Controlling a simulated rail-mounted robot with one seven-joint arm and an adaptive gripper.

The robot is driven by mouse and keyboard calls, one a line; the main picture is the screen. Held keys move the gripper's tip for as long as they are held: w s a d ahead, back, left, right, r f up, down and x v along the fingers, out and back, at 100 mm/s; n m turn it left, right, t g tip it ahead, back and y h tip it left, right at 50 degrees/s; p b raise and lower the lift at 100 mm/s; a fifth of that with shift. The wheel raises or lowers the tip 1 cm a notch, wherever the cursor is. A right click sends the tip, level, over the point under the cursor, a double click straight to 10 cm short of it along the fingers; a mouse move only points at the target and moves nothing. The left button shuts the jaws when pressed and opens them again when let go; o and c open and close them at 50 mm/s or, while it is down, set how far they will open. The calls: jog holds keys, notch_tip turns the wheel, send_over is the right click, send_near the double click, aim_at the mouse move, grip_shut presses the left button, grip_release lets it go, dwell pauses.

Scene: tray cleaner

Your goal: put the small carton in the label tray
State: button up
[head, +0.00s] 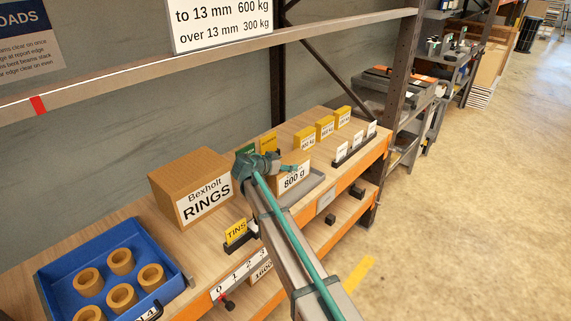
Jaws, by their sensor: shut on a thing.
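A small brown carton (293,182) labelled "800 g" is at the shelf's middle, just beyond my arm. My gripper (291,169) is at its top, shut on it; the fingertips are small and partly hidden by the wrist. A shallow grey tray (315,191) lies under and beside the carton near the shelf's front edge. I cannot tell whether the carton rests in this tray or hangs just above it. A small white plate (327,200) is on the shelf beam in front of it. My arm hides the tray's near left part.
A large "Bexholt RINGS" carton (194,188) stands left of my gripper. A blue tray (62,268) with several rings is at the lower left. A yellow "TINS" card (236,232) stands nearby. Yellow boxes (325,127) and a card holder (354,147) stand farther right. A beam (220,52) crosses above.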

jog(key=o, duration=1.8)
jog(key=shift+f, duration=0.1)
jog(key=shift+r, duration=0.25)
jog(key=shift+s+a, duration=0.2)
jog(key=shift+s, duration=0.1)
jog(key=b+v, duration=0.2)
jog(key=v, duration=0.9)
jog(key=shift+a+r, duration=0.1)
